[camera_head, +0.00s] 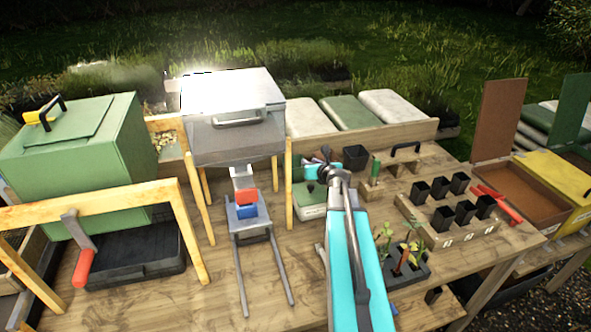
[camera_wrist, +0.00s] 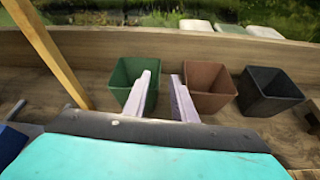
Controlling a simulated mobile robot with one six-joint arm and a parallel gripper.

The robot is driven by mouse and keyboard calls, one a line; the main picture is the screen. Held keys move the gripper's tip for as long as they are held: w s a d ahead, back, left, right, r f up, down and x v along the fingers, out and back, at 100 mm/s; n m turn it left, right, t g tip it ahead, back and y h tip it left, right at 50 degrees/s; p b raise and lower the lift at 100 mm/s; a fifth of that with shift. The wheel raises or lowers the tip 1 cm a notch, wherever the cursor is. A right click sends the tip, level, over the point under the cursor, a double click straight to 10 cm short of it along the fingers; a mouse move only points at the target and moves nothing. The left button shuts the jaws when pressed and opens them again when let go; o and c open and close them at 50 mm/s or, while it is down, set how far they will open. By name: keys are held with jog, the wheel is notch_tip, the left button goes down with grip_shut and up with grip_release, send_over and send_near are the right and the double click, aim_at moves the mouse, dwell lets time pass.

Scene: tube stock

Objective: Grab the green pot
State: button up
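In the wrist view a green square pot (camera_wrist: 126,72) stands on the wooden table near the back board, left of a brown pot (camera_wrist: 208,78) and a black pot (camera_wrist: 268,88). My gripper (camera_wrist: 161,76) is open and empty. Its left finger overlaps the green pot's right side in the picture, and its right finger overlaps the brown pot's left edge. I cannot tell whether either finger touches a pot. In the head view my gripper (camera_head: 325,168) is at the back of the table; the black pot (camera_head: 355,157) shows to its right, and I cannot make out the green pot there.
A wooden post (camera_wrist: 48,50) rises left of the green pot. The back board (camera_head: 400,134) runs behind the pots. A metal box (camera_head: 232,115) on wooden legs stands to the left. A wooden rack (camera_head: 447,222) with several black pots stands to the right.

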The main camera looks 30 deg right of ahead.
jog(key=shift+p+x, duration=0.65)
jog(key=shift+x, duration=1.35)
grip_shut()
